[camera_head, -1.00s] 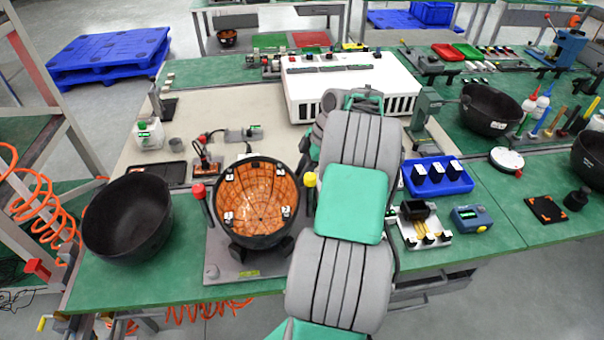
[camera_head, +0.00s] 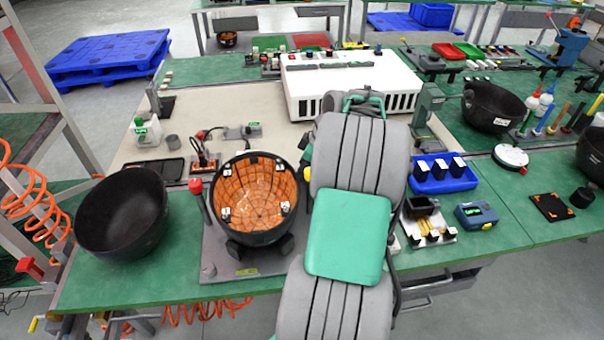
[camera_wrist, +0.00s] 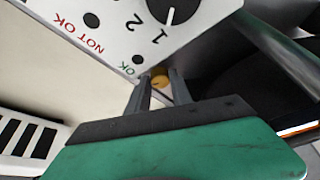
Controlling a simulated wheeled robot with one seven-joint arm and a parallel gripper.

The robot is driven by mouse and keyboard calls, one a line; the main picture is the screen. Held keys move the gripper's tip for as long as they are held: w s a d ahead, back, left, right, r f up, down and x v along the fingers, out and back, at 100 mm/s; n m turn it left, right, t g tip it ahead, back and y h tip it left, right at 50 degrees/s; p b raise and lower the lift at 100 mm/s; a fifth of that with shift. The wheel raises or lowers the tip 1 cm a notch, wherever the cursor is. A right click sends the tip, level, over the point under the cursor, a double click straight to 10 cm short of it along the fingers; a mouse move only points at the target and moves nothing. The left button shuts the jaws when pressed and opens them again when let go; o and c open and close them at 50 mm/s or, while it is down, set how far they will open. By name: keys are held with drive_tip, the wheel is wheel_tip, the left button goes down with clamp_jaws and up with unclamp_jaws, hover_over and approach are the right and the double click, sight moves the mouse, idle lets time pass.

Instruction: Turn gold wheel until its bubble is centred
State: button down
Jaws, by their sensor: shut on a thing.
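The gold wheel (camera_wrist: 159,82) shows in the wrist view as a small gold-yellow round piece between the fingertips. My gripper (camera_wrist: 158,76) is shut on it, with one grey finger on either side. The fingers hide part of the wheel. Just beyond it is the edge of a white panel (camera_wrist: 122,38) with OK, NOT OK and number markings. No bubble can be made out in either view. In the head view my arm hides the gripper and the wheel.
A black bowl with an orange lining (camera_head: 258,238) stands left of my arm on a grey plate. A black bowl (camera_head: 121,213) is farther left. A blue tray (camera_head: 443,183) is to the right. A large white box (camera_head: 350,85) stands behind. In the wrist view, a dark knob (camera_wrist: 172,10) sits on the panel.

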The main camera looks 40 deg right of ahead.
drive_tip(key=shift+m, duration=0.5)
drive_tip(key=c, duration=1.1)
unclamp_jaws()
drive_tip(key=shift+c, duration=0.2)
drive_tip(key=v, duration=0.8)
drive_tip(key=shift+p, duration=0.3)
drive_tip(key=shift+a+f, duration=0.1)
drive_tip(key=shift+a, duration=0.05)
